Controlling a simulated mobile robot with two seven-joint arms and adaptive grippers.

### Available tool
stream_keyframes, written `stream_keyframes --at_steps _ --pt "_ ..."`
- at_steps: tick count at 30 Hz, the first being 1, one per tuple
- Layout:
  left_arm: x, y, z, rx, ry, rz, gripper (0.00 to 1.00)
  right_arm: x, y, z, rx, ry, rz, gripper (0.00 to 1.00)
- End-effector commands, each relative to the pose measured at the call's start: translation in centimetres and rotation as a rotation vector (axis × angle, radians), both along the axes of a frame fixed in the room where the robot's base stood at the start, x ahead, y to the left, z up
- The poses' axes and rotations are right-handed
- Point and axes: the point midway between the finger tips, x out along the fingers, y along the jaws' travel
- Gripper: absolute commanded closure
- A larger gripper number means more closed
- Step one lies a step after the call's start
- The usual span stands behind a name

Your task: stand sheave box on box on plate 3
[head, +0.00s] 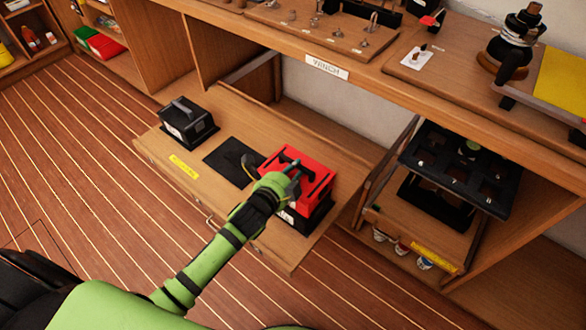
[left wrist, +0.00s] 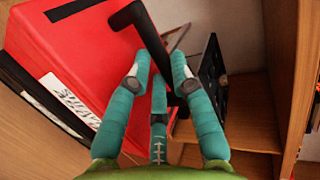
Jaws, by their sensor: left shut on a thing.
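A red box (head: 318,183) with a black handle is at the right end of the pulled-out drawer. It sits on, or just over, a black box (head: 307,222); I cannot tell whether the two touch fully. My left gripper (head: 293,172) is shut on the red box's handle. In the left wrist view, the teal fingers (left wrist: 160,78) close about the black handle (left wrist: 132,18), beside the red box (left wrist: 85,62). A bare black plate (head: 228,161) lies mid-drawer. My right gripper is not in view.
Another black box (head: 188,125) with a grey handle stands at the drawer's left end. The bench (head: 400,88) overhangs the drawer's back. A black rack with holes (head: 460,172) stands close on the right. The striped floor at left is clear.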

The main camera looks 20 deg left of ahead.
Motion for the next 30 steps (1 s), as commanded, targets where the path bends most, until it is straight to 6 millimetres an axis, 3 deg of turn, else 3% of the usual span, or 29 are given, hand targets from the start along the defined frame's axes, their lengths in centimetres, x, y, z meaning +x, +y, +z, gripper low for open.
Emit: stream_keyframes --at_steps 2,3,5,19,30 --pt "0.1 0.0 0.0 -0.001 -0.006 -0.001 1.0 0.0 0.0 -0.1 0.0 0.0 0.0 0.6" --pt "0.1 0.0 0.0 -0.001 -0.006 -0.001 0.73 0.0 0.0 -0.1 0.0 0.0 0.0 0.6" --pt "0.1 -0.1 0.1 -0.001 -0.006 -0.001 0.5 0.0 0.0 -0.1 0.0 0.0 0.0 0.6" --pt "-1.0 0.2 -0.1 0.001 0.005 0.0 0.5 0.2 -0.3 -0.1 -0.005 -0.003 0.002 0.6" --pt "-7.9 1.2 2.5 0.0 0.002 -0.001 0.5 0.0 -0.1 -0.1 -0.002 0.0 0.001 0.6"
